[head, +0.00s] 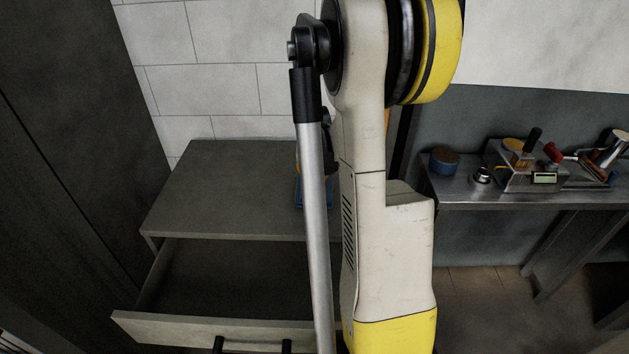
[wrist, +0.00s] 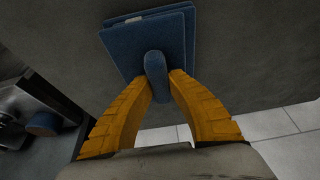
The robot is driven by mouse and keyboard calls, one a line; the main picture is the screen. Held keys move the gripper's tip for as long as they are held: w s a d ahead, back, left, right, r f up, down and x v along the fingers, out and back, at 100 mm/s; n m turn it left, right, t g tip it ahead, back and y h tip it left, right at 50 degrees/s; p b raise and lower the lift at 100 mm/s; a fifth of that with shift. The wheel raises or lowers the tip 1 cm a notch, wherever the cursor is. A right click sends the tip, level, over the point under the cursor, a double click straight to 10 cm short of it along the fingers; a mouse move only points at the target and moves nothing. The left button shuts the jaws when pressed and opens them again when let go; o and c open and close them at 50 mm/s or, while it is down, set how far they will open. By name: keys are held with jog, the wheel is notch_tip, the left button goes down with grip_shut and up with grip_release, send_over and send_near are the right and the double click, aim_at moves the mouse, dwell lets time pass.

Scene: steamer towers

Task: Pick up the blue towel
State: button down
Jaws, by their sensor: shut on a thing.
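The blue towel (wrist: 125,42) lies folded flat on the grey cabinet top in the wrist view, with a small pale tag at its upper edge. My gripper (wrist: 158,78) has its orange fingers closed on a rounded blue fold at the towel's near edge. The rest of the towel spreads beyond the fingertips and looks to be at or close to the surface; I cannot tell if any of it is lifted.
The grey cabinet (head: 225,185) has its drawer (head: 215,325) pulled open, and the visible part is empty. A metal bench (head: 500,196) at the right holds a blue round container (head: 443,162) and several instruments. A tiled wall stands behind the cabinet.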

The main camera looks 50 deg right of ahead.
jog(key=r+p, duration=0.1)
jog(key=r, duration=0.1)
jog(key=s+r, duration=0.1)
jog(key=r, duration=0.1)
jog(key=shift+r+p, duration=0.25)
jog(key=shift+p, duration=0.15)
jog(key=s+r+p, duration=0.2)
jog(key=s+r, duration=0.4)
jog(key=s, duration=0.4)
jog(key=shift+s+p, duration=0.35)
jog(key=shift+s, duration=0.05)
jog(key=c, duration=2.1)
grip_release()
grip_shut()
